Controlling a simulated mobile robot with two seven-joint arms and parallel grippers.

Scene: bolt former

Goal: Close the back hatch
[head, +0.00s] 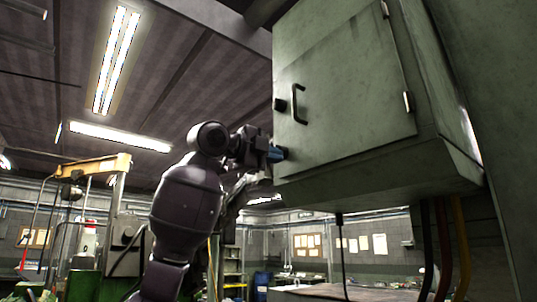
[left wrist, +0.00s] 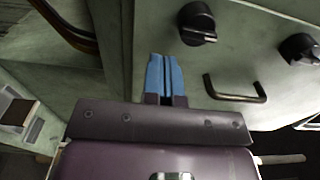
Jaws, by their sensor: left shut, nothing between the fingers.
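A grey-green cabinet (head: 440,163) hangs at the right of the head view. Its hatch door (head: 350,90) has a black handle (head: 298,103) and a black knob (head: 279,104) near its left edge. The door looks shut or almost shut; I cannot tell whether it is fully flush. My left gripper (head: 277,154) is shut and empty, its blue fingertips at the door's lower left edge, below the knob. In the left wrist view the blue fingers (left wrist: 165,75) point at green metal, beside the handle (left wrist: 236,92) and a knob (left wrist: 197,22); contact is unclear. My right gripper is out of view.
Hinges (head: 408,101) sit on the door's right side. A yellow-topped machine (head: 95,168) stands at the left.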

